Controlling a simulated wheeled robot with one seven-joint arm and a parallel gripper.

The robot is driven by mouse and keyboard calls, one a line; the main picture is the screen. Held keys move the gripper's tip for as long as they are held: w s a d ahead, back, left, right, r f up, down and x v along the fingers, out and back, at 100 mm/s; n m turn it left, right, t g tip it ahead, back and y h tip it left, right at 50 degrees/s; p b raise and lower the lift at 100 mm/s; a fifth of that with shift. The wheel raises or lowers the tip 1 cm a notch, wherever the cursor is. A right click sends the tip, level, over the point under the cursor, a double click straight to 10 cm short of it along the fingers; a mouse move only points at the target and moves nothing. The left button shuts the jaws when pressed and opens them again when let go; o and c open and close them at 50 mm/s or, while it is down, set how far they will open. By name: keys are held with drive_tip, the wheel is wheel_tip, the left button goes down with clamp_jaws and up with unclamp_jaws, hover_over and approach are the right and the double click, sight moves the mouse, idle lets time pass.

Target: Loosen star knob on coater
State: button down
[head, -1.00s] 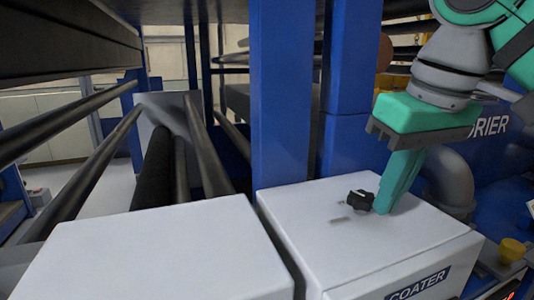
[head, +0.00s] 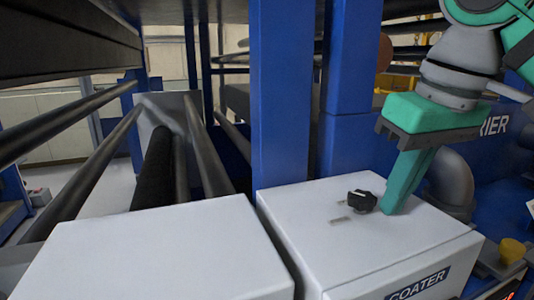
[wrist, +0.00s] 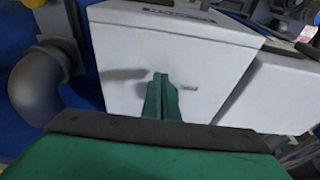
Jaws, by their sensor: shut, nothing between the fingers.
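The black star knob (head: 362,201) sits on the white top of the coater box (head: 420,232), which carries a COATER label on its front. A short pale mark (head: 341,220) lies beside the knob. My gripper (head: 390,208) is shut and empty, with its green fingers pointing down just right of the knob, tips at or near the box top. Whether they touch the knob or the top I cannot tell. In the wrist view the shut fingers (wrist: 162,82) reach over the coater top (wrist: 118,88), and the knob is hidden behind them.
A second white box (head: 150,258) stands left of the coater across a narrow gap. Blue posts (head: 283,95) rise behind. A grey pipe (head: 455,185) curves close behind my gripper at the right. Dark rollers (head: 160,170) run at the left. A yellow knob (head: 512,251) is at the lower right.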

drive_tip(key=w+v, duration=0.1)
drive_tip(key=v, duration=0.4)
drive_tip(key=shift+a+r, duration=0.15)
drive_tip(key=shift+r, duration=0.4)
drive_tip(key=shift+s+a+f, duration=0.1)
drive_tip(key=shift+a+f, duration=0.5)
drive_tip(key=shift+f, duration=0.4)
drive_tip(key=shift+s+a+f, duration=0.1)
drive_tip(key=shift+a+f, duration=0.5)
drive_tip(key=shift+f, duration=0.4)
drive_tip(key=shift+s+a+f, duration=0.1)
drive_tip(key=shift+a+f, duration=0.45)
drive_tip(key=shift+f, duration=0.5)
drive_tip(key=shift+w+d, duration=0.2)
drive_tip(key=shift+d, duration=0.7)
drive_tip(key=shift+w+d, duration=0.4)
drive_tip(key=shift+d, duration=0.15)
drive_tip(key=shift+s+d, duration=0.1)
